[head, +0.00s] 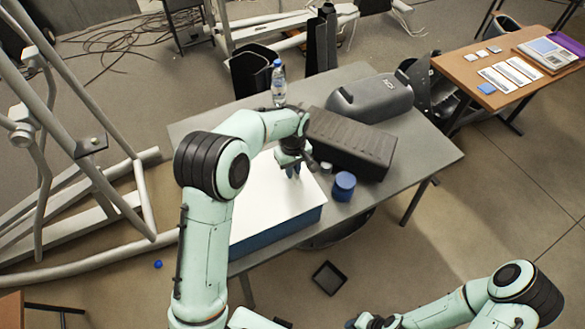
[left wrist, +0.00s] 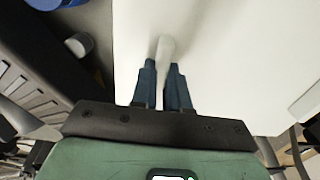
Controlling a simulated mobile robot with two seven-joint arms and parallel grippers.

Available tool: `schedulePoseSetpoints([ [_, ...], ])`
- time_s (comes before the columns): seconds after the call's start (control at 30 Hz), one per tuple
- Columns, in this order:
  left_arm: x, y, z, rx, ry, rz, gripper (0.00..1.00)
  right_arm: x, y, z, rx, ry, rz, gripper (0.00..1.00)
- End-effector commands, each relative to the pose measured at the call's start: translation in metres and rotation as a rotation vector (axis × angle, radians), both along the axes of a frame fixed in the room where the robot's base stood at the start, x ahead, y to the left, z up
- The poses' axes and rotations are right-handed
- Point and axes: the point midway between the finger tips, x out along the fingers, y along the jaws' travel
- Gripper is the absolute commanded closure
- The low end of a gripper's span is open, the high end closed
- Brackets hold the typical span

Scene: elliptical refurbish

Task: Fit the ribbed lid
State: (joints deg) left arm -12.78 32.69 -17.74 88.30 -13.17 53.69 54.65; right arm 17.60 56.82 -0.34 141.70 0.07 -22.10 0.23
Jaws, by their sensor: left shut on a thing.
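The white lid (head: 262,200) is a broad flat panel over a blue box (head: 290,231) on the grey table. In the left wrist view the lid (left wrist: 225,50) fills most of the right side, with a pale raised rib (left wrist: 166,47) on it. My left gripper (head: 292,172) is over the lid, pointing down. In the left wrist view its blue fingers (left wrist: 163,80) are shut on the rib. Whether the lid touches the box rim all round cannot be told. My right gripper (head: 370,321) is at the bottom edge, partly cut off.
A black ribbed case (head: 350,143), a blue jar (head: 343,186) and a small pale cap (head: 327,168) stand just right of the lid. A bottle (head: 278,83) and a grey case (head: 370,98) are at the back. The table's right front is clear.

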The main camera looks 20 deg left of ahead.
Motion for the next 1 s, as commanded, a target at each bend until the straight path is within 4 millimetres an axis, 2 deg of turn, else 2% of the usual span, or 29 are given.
schedulePoseSetpoints([
  [1.0, -0.0001, 0.0004, -0.0062, 0.001, 0.001, 0.0, 1.0, -0.0026, 0.0001, -0.003, 0.0, 0.003, 0.0, 0.66],
])
